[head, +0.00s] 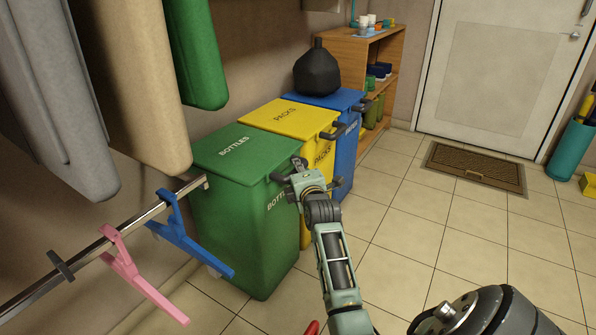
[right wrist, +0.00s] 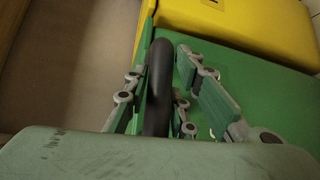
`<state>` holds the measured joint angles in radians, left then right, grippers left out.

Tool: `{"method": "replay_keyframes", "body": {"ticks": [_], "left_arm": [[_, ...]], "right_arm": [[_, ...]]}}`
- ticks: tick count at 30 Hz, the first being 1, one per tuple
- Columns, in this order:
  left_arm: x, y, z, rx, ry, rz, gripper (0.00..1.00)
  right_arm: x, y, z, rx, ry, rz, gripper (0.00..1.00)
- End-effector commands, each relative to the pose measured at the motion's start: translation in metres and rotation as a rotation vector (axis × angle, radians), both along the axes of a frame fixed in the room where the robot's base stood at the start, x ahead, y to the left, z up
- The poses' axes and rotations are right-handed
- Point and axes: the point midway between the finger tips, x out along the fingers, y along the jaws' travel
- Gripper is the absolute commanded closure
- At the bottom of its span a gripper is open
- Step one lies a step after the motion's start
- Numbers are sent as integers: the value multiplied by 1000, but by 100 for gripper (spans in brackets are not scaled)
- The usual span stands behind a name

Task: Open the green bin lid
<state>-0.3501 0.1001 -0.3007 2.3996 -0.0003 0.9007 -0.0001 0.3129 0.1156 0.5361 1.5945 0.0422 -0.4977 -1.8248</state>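The green bin (head: 235,235) stands nearest in the row, with its green lid (head: 225,150), marked BOTTLES, lying flat and closed. A dark handle sticks out at the lid's front edge, partly hidden by my right gripper (head: 292,172). In the right wrist view, the black handle (right wrist: 159,85) runs between the two green-padded fingers of my right gripper (right wrist: 165,65). The left finger is close against the handle; a gap shows beside the right finger, so the gripper looks open around it. Contact is hard to judge. My left gripper is not in view.
A yellow bin (head: 290,118) and a blue bin (head: 343,100) stand behind the green bin; a black bag (head: 317,72) sits on the blue lid. Tiled floor (head: 425,235) is clear at right.

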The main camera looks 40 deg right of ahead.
Motion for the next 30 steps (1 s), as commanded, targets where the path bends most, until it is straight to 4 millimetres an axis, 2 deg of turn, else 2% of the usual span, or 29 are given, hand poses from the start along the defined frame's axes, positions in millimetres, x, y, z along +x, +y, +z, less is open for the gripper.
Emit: {"method": "replay_keyframes", "body": {"ticks": [1, 7, 20, 30], "left_arm": [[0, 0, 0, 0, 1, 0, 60], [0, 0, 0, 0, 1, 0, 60], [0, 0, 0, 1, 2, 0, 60], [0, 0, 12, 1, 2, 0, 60]], "right_arm": [[0, 0, 0, 0, 0, 0, 84], [0, 0, 0, 0, 0, 0, 100], [0, 0, 0, -1, 2, 0, 100], [0, 0, 8, -9, 17, 1, 100]]}}
